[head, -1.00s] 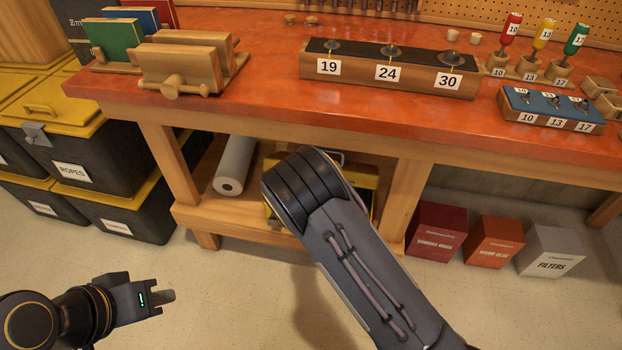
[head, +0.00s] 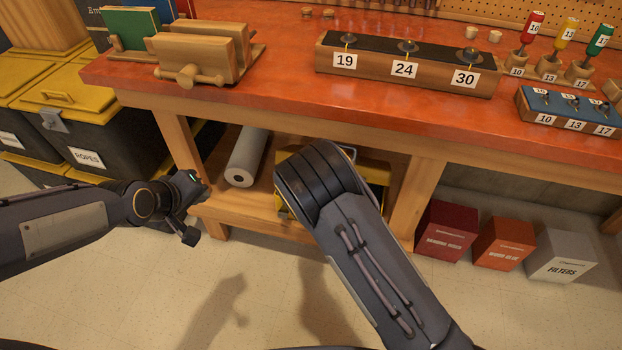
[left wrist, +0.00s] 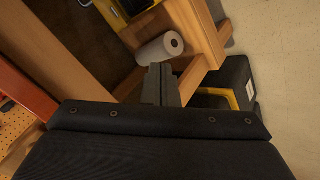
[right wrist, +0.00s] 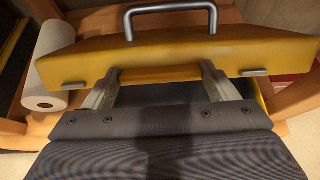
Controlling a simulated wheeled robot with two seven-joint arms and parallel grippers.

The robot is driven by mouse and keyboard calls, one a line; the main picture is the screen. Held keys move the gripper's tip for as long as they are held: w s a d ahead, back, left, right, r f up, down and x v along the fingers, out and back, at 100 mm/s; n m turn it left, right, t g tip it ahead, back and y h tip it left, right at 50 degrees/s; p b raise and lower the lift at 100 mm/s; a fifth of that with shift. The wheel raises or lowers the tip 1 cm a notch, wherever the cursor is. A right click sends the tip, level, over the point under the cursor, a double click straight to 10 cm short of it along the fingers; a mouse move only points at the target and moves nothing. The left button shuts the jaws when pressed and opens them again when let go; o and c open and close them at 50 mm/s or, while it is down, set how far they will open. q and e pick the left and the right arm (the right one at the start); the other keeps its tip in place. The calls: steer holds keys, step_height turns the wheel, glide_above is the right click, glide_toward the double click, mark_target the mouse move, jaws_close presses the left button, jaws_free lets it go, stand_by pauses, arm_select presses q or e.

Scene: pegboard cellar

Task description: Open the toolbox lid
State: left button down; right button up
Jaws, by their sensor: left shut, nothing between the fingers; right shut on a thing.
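The yellow toolbox (head: 374,170) sits on the bench's lower shelf, mostly hidden behind my right arm in the head view. In the right wrist view its yellow lid (right wrist: 180,52) shows a metal handle (right wrist: 171,8) on top and small silver catches along the near edge. My right gripper (right wrist: 160,82) has a finger on each side of a yellow part at the lid's near edge and is shut on it. Whether the lid is raised I cannot tell. My left gripper (head: 189,235) is shut and empty, left of the toolbox; its fingers (left wrist: 160,84) show in the left wrist view.
A paper roll (head: 246,157) lies on the lower shelf (head: 235,207) between my left gripper and the toolbox. The red-topped workbench (head: 290,82) overhangs the shelf. Black bins (head: 75,135) stand left; red, orange and white boxes (head: 447,231) stand right. The floor in front is clear.

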arm_select(q)
steer(key=w+d+f+n+t+h, duration=0.3)
steer(key=w+d+f+n+h, duration=0.35)
steer(key=w+d+f, duration=0.65)
steer(key=s+d+f+n+t+y, duration=0.15)
steer(key=d+f+n+t, duration=0.3)
steer(key=n, duration=0.45)
steer(key=s+d+f+n+t+y, duration=0.1)
steer(key=s+d+f+n+t, duration=0.25)
steer(key=f+n, duration=0.4)
steer(key=w+d+r+n, duration=0.2)
steer(key=w+r, duration=0.4)
steer(key=w, duration=0.6)
steer(key=shift+d+y, duration=0.3)
steer(key=shift+d, duration=0.4)
